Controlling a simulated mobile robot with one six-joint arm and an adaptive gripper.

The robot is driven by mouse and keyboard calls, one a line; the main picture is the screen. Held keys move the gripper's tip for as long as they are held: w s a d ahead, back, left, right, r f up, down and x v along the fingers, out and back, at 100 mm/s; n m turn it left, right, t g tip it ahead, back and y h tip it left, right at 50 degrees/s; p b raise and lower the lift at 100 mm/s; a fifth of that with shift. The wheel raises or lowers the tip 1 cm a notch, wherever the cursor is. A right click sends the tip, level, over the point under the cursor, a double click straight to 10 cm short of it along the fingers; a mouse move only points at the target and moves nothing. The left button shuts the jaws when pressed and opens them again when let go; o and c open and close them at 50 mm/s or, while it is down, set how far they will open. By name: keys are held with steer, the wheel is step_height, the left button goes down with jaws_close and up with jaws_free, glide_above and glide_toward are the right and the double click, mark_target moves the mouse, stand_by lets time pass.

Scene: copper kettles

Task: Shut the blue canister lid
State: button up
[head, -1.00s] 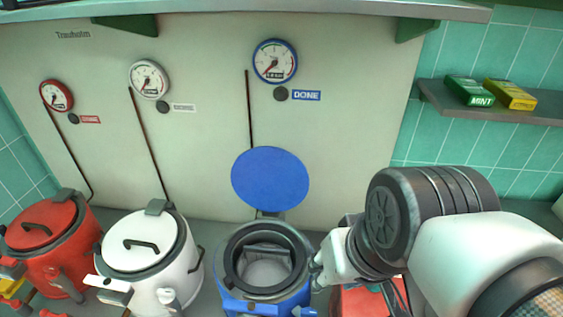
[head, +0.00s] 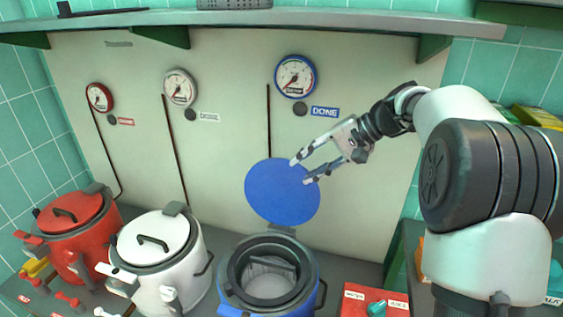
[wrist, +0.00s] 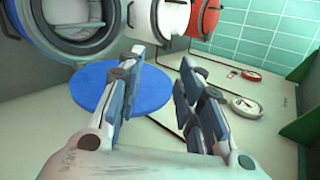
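The blue canister (head: 268,283) stands on the counter with its mouth open; a dark inner rim and a grey inside show. Its round blue lid (head: 280,195) is raised upright behind the mouth, hinged at the back. My gripper (head: 299,172) is open and empty, its fingertips in front of the lid's upper right part in the head view. In the wrist view the lid (wrist: 122,88) lies beyond my left finger, and the canister's mouth (wrist: 75,22) is at the top left. I cannot tell whether a fingertip touches the lid.
A white canister (head: 180,262) and a red canister (head: 62,240), both with lids shut, stand to the left. Gauges hang on the back panel, the blue-rimmed one (head: 295,76) above the lid. A red box (head: 362,302) sits right of the blue canister. A shelf (head: 330,20) runs overhead.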

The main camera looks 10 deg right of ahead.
mark_target(292, 172)
steer(key=w+d+f+m+t+y+b, duration=0.2)
steer(key=w+d+f+t+y, duration=0.35)
steer(key=w+d+f, duration=0.75)
steer(key=shift+g+y, duration=0.75)
steer(key=shift+y, duration=0.1)
steer(key=b+x, duration=0.1)
steer(key=x, duration=0.4)
steer(key=f+b+x, duration=0.1)
steer(key=x, duration=0.4)
steer(key=s+f+b+x, duration=0.1)
steer(key=x, duration=0.4)
steer(key=shift+s+a, duration=0.1)
steer(key=shift+a, duration=0.1)
steer(key=shift+r, duration=0.1)
jaws_close()
steer(key=shift+r, duration=0.15)
